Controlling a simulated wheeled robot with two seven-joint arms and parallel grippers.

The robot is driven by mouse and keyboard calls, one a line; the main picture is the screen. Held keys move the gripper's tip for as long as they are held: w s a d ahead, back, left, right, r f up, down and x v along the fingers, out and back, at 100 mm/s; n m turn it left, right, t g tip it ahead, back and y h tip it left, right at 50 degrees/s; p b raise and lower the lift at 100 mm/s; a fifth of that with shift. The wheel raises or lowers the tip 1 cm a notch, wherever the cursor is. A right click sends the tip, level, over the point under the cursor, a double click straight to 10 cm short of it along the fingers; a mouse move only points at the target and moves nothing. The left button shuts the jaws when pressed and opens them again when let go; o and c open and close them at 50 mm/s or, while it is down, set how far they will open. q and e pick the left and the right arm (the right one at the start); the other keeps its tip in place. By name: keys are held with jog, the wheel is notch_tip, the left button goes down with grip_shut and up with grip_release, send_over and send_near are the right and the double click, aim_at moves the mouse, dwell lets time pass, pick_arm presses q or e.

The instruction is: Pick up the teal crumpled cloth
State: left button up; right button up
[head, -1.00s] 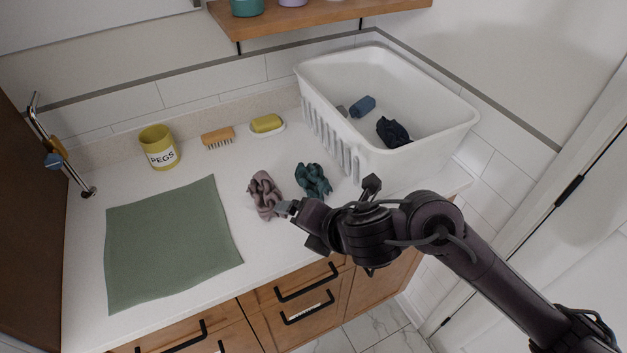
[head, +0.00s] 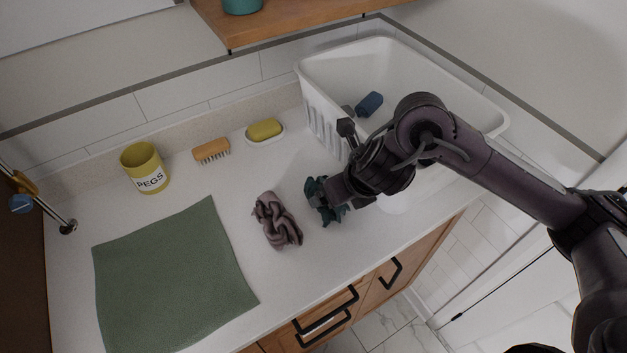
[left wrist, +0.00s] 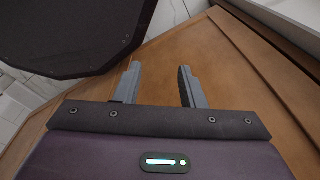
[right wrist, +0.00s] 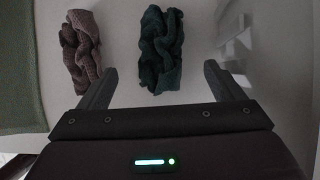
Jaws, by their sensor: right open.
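The teal crumpled cloth (head: 325,203) lies on the white counter, partly hidden by my right gripper (head: 338,200) in the head view. In the right wrist view the cloth (right wrist: 161,48) lies ahead of my open right gripper (right wrist: 158,82), roughly in line with the gap between the fingers. The fingers hold nothing. Whether they touch the cloth I cannot tell. My left gripper (left wrist: 158,85) is open and empty in front of a wooden surface in the left wrist view. It is outside the head view.
A mauve crumpled cloth (head: 277,220) lies left of the teal one. A white basket (head: 318,103) holding a dark blue item (head: 369,104) stands behind. A green mat (head: 170,280), yellow pegs pot (head: 145,168), brush (head: 211,150) and soap dish (head: 265,138) are further left.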

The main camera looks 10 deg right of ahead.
jog(key=shift+w+f, duration=0.15)
jog(key=shift+w, duration=0.05)
jog(key=shift+w+a+f, duration=0.1)
jog(key=shift+w+f, duration=0.1)
jog(key=shift+f, duration=0.15)
jog(key=shift+s+x, duration=0.25)
jog(key=shift+x, duration=1)
jog(key=x, duration=0.3)
jog(key=shift+w+f, duration=0.15)
jog(key=shift+f, duration=0.25)
jog(key=shift+w+f, duration=0.1)
jog(key=shift+f, duration=0.05)
jog(key=c, duration=1.1)
pick_arm(q)
jog(key=shift+s+d, duration=0.1)
jog(key=shift+s, duration=0.8)
jog(key=shift+r, duration=0.1)
